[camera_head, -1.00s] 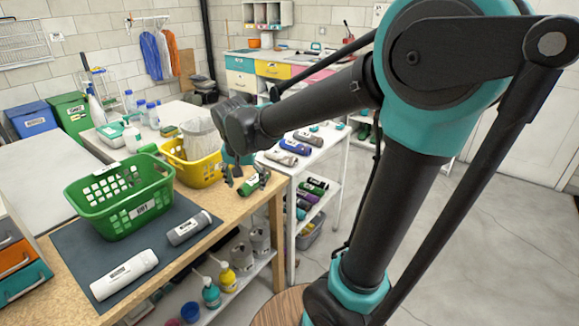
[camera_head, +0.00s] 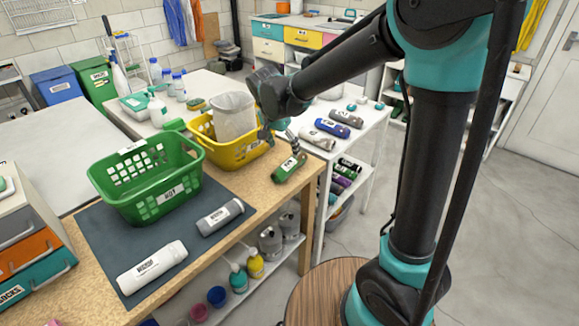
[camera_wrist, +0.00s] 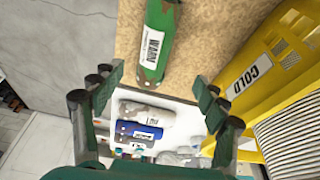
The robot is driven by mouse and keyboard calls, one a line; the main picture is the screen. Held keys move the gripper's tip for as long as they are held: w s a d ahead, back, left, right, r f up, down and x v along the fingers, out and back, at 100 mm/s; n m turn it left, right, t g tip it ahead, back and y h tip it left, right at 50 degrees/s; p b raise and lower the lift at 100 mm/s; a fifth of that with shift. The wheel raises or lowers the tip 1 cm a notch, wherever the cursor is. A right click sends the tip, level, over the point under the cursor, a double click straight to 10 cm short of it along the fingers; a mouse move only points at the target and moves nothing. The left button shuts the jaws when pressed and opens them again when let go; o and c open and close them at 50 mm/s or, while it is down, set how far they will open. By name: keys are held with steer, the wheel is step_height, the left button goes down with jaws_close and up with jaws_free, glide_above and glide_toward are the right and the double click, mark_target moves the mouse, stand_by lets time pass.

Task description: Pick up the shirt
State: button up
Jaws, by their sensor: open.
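A green rolled cloth bundle (camera_head: 289,167) with a white label lies on the wooden table near its right corner. In the wrist view the green roll (camera_wrist: 159,42) is at the top, its label reading WARM. My gripper (camera_head: 280,138) is just behind it in the head view. In the wrist view my gripper (camera_wrist: 160,84) is open and empty, its fingers apart and the near end of the roll just ahead of the gap. A white roll (camera_head: 152,268) and a grey roll (camera_head: 220,216) lie on the dark mat. Which roll is the shirt, I cannot tell.
A green basket (camera_head: 147,180) stands on the mat (camera_head: 105,232). A yellow basket (camera_head: 232,152) with a white bin stands close beside my gripper; its label (camera_wrist: 249,75) reads COLD. A white rack (camera_head: 347,140) with several rolls stands beyond the table's right edge.

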mark_target(288, 161)
steer(key=shift+s+d+x, duration=0.1)
steer(key=shift+s+x, duration=0.1)
steer(key=shift+x, duration=1.7)
steer(key=shift+s+d+x, duration=0.1)
steer(key=shift+s+x, duration=0.05)
steer(key=shift+x, duration=1.75)
steer(key=shift+c, duration=0.5)
steer(key=c, duration=1.3)
step_height(288, 161, up, 20)
